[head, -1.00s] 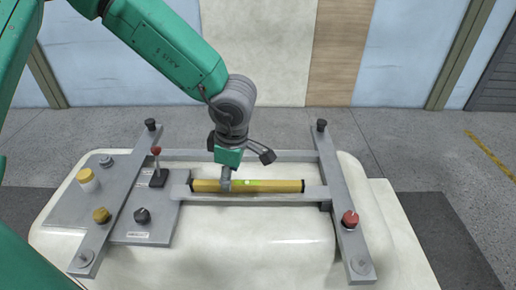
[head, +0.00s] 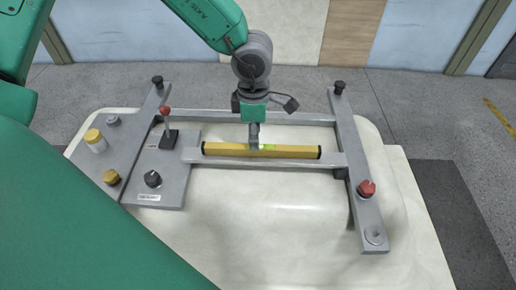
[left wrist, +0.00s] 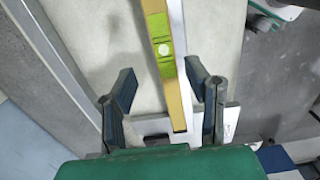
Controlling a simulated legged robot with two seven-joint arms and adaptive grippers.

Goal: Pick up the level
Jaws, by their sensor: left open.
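The level (head: 295,153) is a yellow bar with black end caps and a green vial near its middle. It lies lengthwise along the front grey rail of the frame on the white tub shell. My left gripper (head: 254,143) points down over the level, just left of its vial in the head view. In the left wrist view, the level (left wrist: 155,8) runs between the two open dark fingers of the left gripper (left wrist: 165,92), with a gap on both sides. Whether the fingertips reach below the level's top is hard to tell. My right gripper is not in view.
The white tub shell (head: 270,225) carries a grey frame with a right crossbar (head: 358,150) bearing a red knob (head: 366,188). At left are a red-topped lever (head: 167,125), a black knob (head: 153,179) and yellow-capped parts. Open floor lies behind.

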